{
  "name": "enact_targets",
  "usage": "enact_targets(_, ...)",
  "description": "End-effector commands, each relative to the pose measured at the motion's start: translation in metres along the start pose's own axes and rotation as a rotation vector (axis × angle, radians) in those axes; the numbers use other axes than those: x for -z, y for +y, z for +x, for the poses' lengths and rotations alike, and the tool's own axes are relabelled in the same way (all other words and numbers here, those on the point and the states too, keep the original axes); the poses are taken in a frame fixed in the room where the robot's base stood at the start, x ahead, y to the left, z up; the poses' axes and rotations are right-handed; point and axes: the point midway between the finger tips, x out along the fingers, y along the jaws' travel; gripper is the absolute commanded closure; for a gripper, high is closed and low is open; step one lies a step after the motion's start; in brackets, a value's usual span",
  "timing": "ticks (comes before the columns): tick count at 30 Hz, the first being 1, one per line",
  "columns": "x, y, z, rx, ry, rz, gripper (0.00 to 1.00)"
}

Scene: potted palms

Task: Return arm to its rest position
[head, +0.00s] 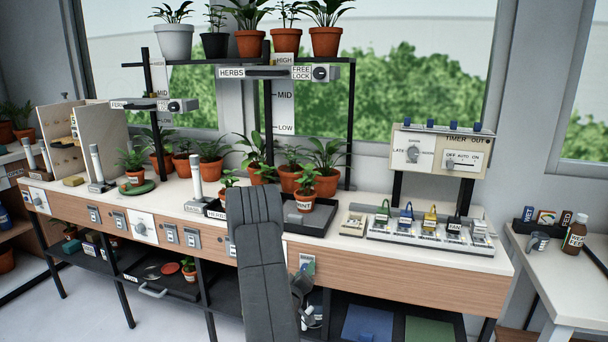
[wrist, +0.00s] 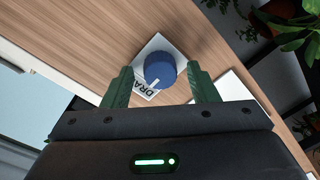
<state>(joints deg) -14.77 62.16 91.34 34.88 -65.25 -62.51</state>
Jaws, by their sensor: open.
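In the wrist view my gripper (wrist: 160,86) has its two green fingers spread apart, with nothing held between them. A round blue knob (wrist: 159,70) with a white mark shows between and just beyond the fingertips. It sits on a white plate (wrist: 152,44) with partly hidden lettering that begins "DRA", on a wood-faced panel. I cannot tell whether the fingers touch the knob. In the head view my dark grey arm reaches down in front of the bench's wooden front, and it hides most of my gripper.
The long bench (head: 400,280) carries potted plants, a black tray (head: 322,222) and a panel of coloured switches (head: 432,233). A timer board (head: 437,150) stands behind. A lower shelf (head: 415,328) runs beneath. A side table (head: 560,262) with a brown bottle (head: 574,236) stands at right.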

Motion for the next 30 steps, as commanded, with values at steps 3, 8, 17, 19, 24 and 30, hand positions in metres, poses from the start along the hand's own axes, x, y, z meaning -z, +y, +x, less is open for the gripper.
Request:
enact_targets(3,0.0003,0.0009,-0.0001,0.002,0.004,0.084,0.46)
enact_targets(8,0.0003,0.0015,-0.0002,0.003,0.009,0.203,0.46)
enact_targets(17,0.0005,0.0026,-0.0002,0.005,0.02,0.423,0.46)
enact_targets(19,0.0008,0.0031,-0.0001,0.005,0.023,0.475,0.46)
enact_targets(24,0.0006,0.0035,-0.0002,0.007,0.028,0.598,0.46)
enact_targets(30,0.0002,0.004,-0.0006,0.008,0.034,0.743,0.46)
